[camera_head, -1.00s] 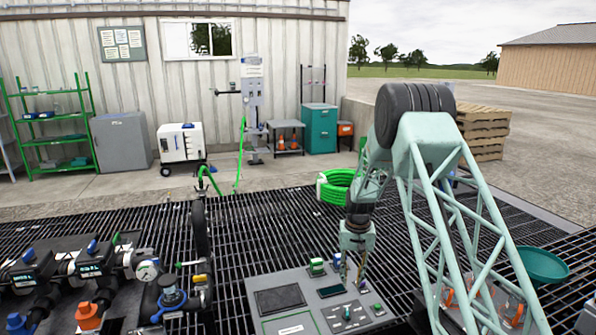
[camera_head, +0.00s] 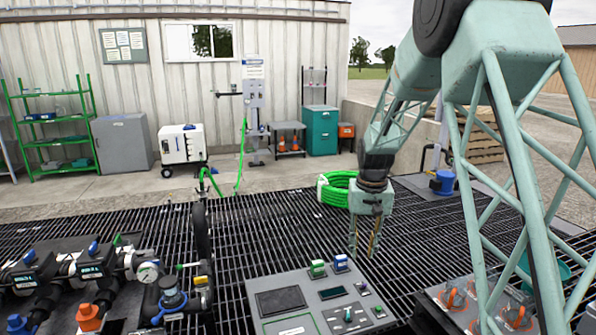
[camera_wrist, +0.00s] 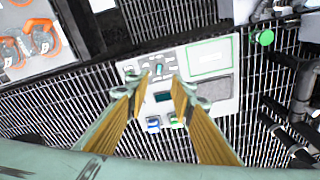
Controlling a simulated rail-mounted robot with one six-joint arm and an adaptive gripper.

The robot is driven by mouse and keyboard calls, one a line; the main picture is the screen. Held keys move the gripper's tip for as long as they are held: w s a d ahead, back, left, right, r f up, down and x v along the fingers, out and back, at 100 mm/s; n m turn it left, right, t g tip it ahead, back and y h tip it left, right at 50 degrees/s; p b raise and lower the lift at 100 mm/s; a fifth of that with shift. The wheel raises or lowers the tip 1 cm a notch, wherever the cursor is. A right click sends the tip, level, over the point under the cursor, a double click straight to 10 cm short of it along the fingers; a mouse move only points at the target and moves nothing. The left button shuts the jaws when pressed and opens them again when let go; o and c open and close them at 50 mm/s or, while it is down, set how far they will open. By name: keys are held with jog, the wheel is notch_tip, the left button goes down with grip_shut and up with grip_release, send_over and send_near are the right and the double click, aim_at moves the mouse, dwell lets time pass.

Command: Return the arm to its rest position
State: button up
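My gripper (camera_head: 364,240) hangs above the back right of the grey control panel (camera_head: 310,291), clear of it, with its fingers pointing down. In the wrist view the two yellowish fingers (camera_wrist: 158,85) stand apart with nothing between them, so my gripper is open and empty. The panel also shows below the fingers in the wrist view (camera_wrist: 222,108). A green block (camera_head: 317,268) and a blue block (camera_head: 341,263) sit at the panel's back edge. My arm is raised at the right, its lattice link large in the head view.
A pipe manifold with valves and gauges (camera_head: 148,272) stands at the left. A grey tray (camera_head: 455,318) with orange-and-grey fittings lies right of the panel. A coiled green hose (camera_head: 337,190) rests on the grating behind. A blue-topped item (camera_head: 445,182) stands back right. The grating's middle is open.

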jog(key=s+r+t, duration=0.1)
jog(key=s+r, duration=2.1)
jog(key=s, duration=0.3)
jog(key=s+r+n+t, duration=0.1)
jog(key=s+r+t, duration=0.1)
jog(key=s, duration=2.8)
jog(key=shift+s+r, duration=0.4)
jog(key=shift+r, duration=0.1)
jog(key=shift+d, duration=0.1)
